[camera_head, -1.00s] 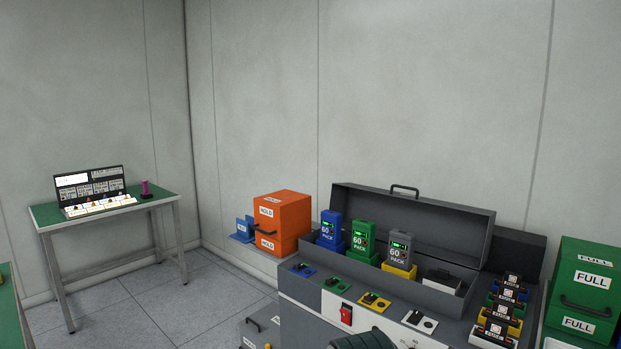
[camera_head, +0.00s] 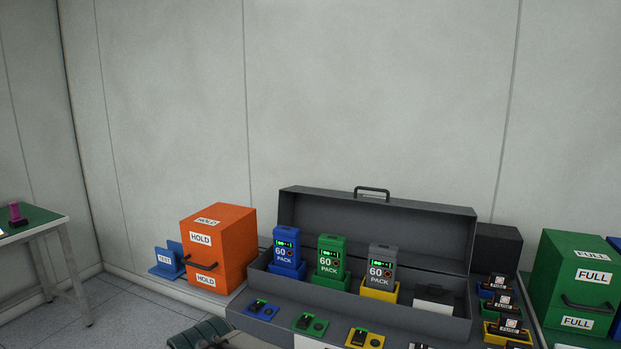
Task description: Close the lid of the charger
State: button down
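The charger (camera_head: 330,298) is a long dark grey case on the bench. Its lid (camera_head: 375,232) stands open and upright at the back, with a dark handle (camera_head: 372,190) on its top edge. In the case stand a blue pack (camera_head: 286,247), a green pack (camera_head: 331,257) and a grey pack (camera_head: 382,266). The grey pack sits in a yellow socket. A fourth, white and black socket (camera_head: 433,300) at the right holds no pack. The fingers of my gripper are not in view. A dark ribbed part at the bottom edge looks like part of my arm.
An orange HOLD box (camera_head: 232,250) stands left of the charger, beside a blue TEST holder (camera_head: 166,262). Fuse holders (camera_head: 505,300) and a green FULL box (camera_head: 558,265) are on the right. Switch plates (camera_head: 310,323) line the front. The space above the charger is clear.

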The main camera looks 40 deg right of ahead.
aim_at(439, 238)
jog(key=z, duration=0.65)
jog(key=i, duration=0.9)
jog(key=z, duration=0.85)
jog(key=i, duration=0.2)
jog(key=z, duration=0.3)
